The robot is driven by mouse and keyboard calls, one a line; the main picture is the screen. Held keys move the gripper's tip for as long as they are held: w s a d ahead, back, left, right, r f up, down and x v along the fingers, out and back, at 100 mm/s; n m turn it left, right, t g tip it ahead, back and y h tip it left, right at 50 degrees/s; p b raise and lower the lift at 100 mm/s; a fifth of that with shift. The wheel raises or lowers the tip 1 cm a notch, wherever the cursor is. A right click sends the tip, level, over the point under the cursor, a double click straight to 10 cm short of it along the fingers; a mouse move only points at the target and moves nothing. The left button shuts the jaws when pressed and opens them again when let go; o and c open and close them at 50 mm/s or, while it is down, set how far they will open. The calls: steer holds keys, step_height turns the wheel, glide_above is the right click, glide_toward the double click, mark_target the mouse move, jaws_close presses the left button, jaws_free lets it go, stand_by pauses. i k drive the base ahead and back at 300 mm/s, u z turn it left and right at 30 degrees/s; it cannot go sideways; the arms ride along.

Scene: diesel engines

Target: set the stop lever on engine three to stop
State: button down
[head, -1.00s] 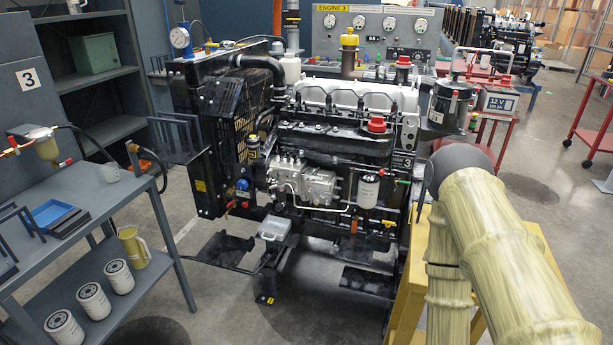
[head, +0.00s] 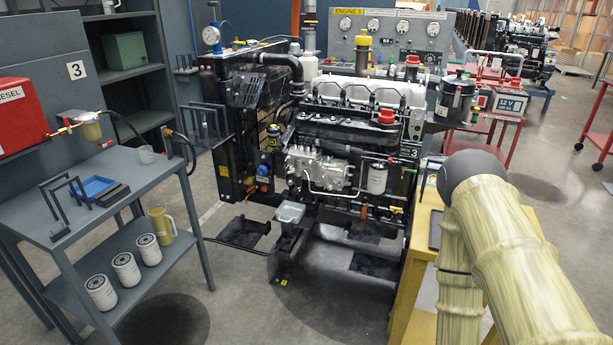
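Engine three (head: 345,135) stands in the middle of the head view, a black engine with a pale top cover. A plate with a 3 is on its right end, and a panel marked as an engine panel (head: 390,35) stands behind it. The silver injection pump (head: 318,168) is on its near side. I cannot make out the stop lever for certain among the small parts around the pump. My arm (head: 500,230) fills the lower right, in front of a yellow stand. My gripper is not in view.
A yellow stand (head: 418,270) is at the right of the engine. Red carts (head: 598,135) stand farther right. Floor between bench and engine is partly clear.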

mark_target(328, 158)
steer(key=u, duration=0.35)
steer(key=i, duration=1.15)
steer(key=z, duration=0.3)
